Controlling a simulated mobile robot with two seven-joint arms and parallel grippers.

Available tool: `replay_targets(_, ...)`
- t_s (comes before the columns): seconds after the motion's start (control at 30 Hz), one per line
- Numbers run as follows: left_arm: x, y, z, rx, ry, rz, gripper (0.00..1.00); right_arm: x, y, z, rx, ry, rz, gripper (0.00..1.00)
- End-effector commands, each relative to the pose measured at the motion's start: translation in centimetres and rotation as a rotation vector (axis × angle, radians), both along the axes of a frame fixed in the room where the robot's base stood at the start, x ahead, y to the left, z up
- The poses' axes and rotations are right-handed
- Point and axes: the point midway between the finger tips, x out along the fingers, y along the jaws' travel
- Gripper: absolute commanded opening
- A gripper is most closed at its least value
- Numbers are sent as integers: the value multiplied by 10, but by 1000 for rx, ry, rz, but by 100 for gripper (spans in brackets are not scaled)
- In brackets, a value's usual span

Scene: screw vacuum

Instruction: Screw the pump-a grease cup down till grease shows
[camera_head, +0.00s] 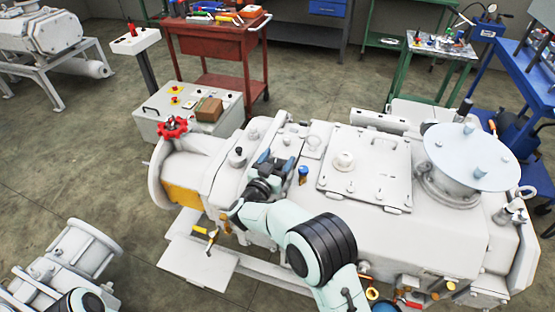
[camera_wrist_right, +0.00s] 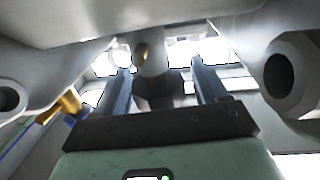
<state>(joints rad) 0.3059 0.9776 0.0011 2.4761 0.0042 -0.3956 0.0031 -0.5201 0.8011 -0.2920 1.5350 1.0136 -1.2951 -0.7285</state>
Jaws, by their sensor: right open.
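The white pump (camera_head: 440,225) fills the middle and right of the head view. My right gripper (camera_head: 277,162) is over its upper left part, pointing away from me, with two dark blue fingers apart. In the right wrist view the open fingers (camera_wrist_right: 170,82) stand on either side of a grey rounded fitting (camera_wrist_right: 151,82) with a brass-coloured spot; contact cannot be made out. I cannot tell whether this fitting is the grease cup. A small blue-topped brass fitting (camera_head: 303,175) stands just right of the gripper in the head view. My left gripper is out of view.
A red handwheel (camera_head: 173,127) and a dark-topped knob (camera_head: 237,156) are left of the gripper. A bolted cover plate (camera_head: 385,160) and a pale round disc (camera_head: 468,156) lie to the right. In the wrist view a large grey hex-shaped part (camera_wrist_right: 292,75) is close on the right.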

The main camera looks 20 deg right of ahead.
Motion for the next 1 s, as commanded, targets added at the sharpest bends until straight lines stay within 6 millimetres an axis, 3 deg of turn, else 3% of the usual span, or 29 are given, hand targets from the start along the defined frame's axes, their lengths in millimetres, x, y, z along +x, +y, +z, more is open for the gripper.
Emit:
replay_targets(0.17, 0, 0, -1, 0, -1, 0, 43, -14, 13, 0, 2, 1, 4, 73)
replay_targets(0.6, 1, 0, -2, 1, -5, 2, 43, -85, 72, 0, 1, 1, 4, 73)
replay_targets(0.8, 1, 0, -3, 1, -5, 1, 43, -100, 84, 0, 0, -1, 0, 73)
replay_targets(1.0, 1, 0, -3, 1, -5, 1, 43, -102, 86, 1, 0, -1, 0, 73)
